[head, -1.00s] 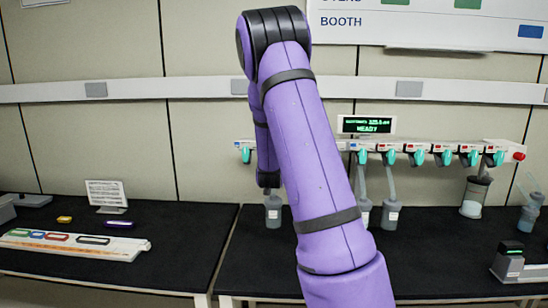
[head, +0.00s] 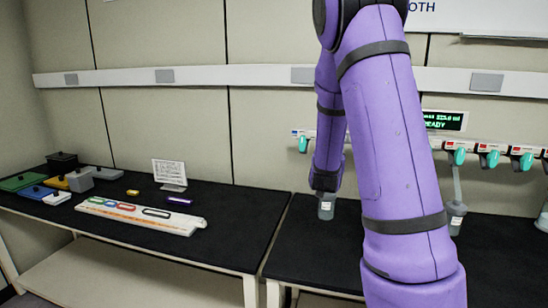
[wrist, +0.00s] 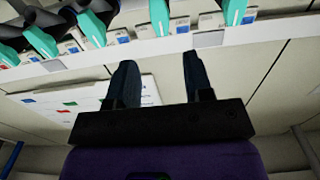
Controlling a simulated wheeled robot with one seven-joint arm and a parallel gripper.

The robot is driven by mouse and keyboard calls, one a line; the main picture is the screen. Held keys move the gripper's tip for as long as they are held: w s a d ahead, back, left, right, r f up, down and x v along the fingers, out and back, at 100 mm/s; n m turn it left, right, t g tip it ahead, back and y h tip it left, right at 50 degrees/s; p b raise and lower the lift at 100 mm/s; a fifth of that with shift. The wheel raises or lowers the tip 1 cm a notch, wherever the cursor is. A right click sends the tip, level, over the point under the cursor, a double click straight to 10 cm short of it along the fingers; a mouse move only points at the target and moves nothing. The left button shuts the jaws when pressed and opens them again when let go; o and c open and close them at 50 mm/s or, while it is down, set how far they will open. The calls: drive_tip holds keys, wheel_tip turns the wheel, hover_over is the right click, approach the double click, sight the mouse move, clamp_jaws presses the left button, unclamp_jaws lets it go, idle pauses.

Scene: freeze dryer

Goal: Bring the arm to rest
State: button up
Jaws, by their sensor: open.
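My purple arm rises from the bottom right in the head view, bends at the top and hangs down again to a dark end. In the wrist view my gripper (wrist: 160,78) has its two dark fingers apart, with nothing between them. The pale wall and the manifold's teal valves (wrist: 95,28) show beyond the fingers. In the head view the gripper's fingers cannot be made out. The dark end of the arm appears just above or in front of a small flask (head: 326,208); I cannot tell whether they touch.
The manifold (head: 490,155) with a lit READY display (head: 444,121) runs along the right bench. Another flask (head: 456,218) hangs there. The left bench holds a long white rack (head: 140,215), a small sign (head: 169,173) and several boxes. A gap separates the benches.

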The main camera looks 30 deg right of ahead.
drive_tip(key=s+a+r+n+g+y, duration=0.1)
drive_tip(key=s+a+r+n+y, duration=0.4)
drive_tip(key=a, duration=0.6)
drive_tip(key=s+a+r+y, duration=0.25)
drive_tip(key=a+y, duration=0.45)
drive_tip(key=a, duration=0.4)
drive_tip(key=s+a+n+g, duration=0.1)
drive_tip(key=s+a, duration=0.2)
drive_tip(key=s, duration=0.3)
drive_tip(key=s+a+n+g+y, duration=0.1)
drive_tip(key=s+a+n+g, duration=0.1)
drive_tip(key=s+a, duration=0.2)
drive_tip(key=s+a+r+n+g, duration=0.1)
drive_tip(key=s+a+g, duration=0.1)
drive_tip(key=s, duration=0.8)
drive_tip(key=shift+s+a+n+y, duration=0.15)
drive_tip(key=shift+a+n+y, duration=0.2)
drive_tip(key=shift+a, duration=0.4)
drive_tip(key=shift+r, duration=0.1)
